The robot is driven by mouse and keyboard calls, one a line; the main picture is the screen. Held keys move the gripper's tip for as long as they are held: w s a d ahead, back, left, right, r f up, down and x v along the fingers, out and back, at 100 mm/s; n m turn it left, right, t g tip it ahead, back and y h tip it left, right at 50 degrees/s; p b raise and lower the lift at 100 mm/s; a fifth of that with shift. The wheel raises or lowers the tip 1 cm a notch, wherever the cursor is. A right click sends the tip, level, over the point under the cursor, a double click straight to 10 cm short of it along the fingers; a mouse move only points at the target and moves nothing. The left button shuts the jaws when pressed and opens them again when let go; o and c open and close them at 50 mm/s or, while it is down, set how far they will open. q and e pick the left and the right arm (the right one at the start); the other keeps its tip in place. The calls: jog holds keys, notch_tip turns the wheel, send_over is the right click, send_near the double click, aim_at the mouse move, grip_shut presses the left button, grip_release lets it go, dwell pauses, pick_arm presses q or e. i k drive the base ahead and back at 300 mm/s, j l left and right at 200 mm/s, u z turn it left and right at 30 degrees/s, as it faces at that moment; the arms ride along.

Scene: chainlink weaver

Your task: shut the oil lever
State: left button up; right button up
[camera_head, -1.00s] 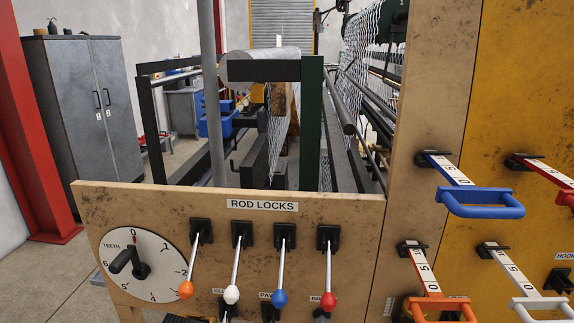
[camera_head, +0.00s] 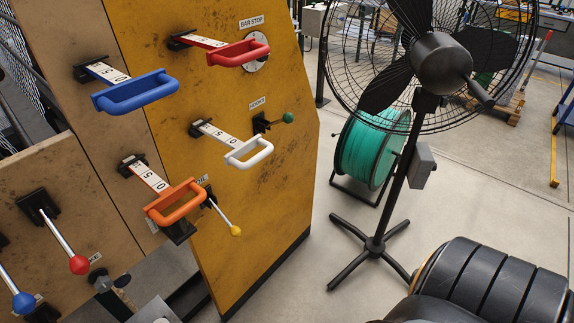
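The oil lever (camera_head: 222,213) is a thin metal rod with a yellow ball at its lower end, on the yellow panel (camera_head: 270,190). It slants down and to the right from a dark mount. The label (camera_head: 202,180) beside it is partly covered by the orange handle (camera_head: 175,203), which sits just left of the lever and hides part of its mount. I can make out no gripper fingers in view. A black ribbed part of my own body fills the lower right corner.
Blue (camera_head: 135,92), red (camera_head: 240,53) and white (camera_head: 248,153) handles stick out from the panels, with a green-knobbed lever (camera_head: 287,117) at the right. A black floor fan (camera_head: 440,65) stands on the right before a green reel (camera_head: 368,150). Floor between panel and fan is clear.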

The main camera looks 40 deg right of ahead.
aim_at(235, 231)
jog(key=z, duration=0.75)
